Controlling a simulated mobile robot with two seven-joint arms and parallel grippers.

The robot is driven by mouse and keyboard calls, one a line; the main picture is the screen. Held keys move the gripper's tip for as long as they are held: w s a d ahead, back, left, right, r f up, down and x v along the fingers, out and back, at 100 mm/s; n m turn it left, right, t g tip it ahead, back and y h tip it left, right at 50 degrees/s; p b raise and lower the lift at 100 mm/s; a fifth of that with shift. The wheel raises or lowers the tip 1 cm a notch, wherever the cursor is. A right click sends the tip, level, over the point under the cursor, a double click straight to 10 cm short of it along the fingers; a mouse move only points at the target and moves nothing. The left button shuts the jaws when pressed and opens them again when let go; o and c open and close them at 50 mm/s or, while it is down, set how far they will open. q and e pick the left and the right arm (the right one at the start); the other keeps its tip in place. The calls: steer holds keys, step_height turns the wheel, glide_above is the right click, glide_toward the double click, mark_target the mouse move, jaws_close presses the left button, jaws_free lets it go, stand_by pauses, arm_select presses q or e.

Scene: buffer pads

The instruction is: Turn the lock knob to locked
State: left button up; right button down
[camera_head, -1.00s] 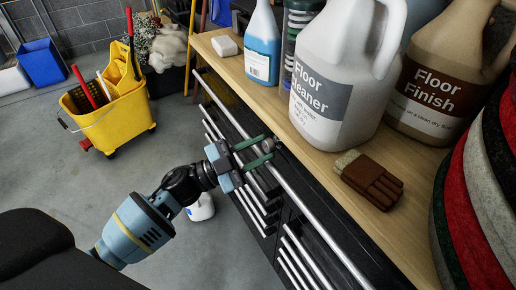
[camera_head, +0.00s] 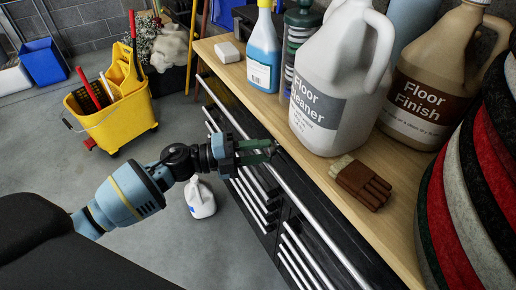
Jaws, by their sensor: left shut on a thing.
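My left gripper (camera_head: 268,150) comes in from the left at the front of the black drawer cabinet (camera_head: 335,235), just below the wooden top. Its green fingers are shut on a small lock knob close to the upper edge of the cabinet front. The knob is mostly hidden by the fingers, so its exact angle cannot be told. The fingers now look stacked one over the other. My right gripper is not in view.
Stacked pads (camera_head: 475,190) stand at right. A yellow mop bucket (camera_head: 110,112) and white jug (camera_head: 200,199) are on the floor.

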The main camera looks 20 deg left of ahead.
arm_select(q)
steer(key=shift+r+m+y, duration=0.1)
steer(key=shift+m+y, duration=0.2)
steer(key=shift+m, duration=0.3)
steer(key=shift+p, duration=0.3)
steer(key=o, duration=1)
steer(key=shift+c, duration=0.2)
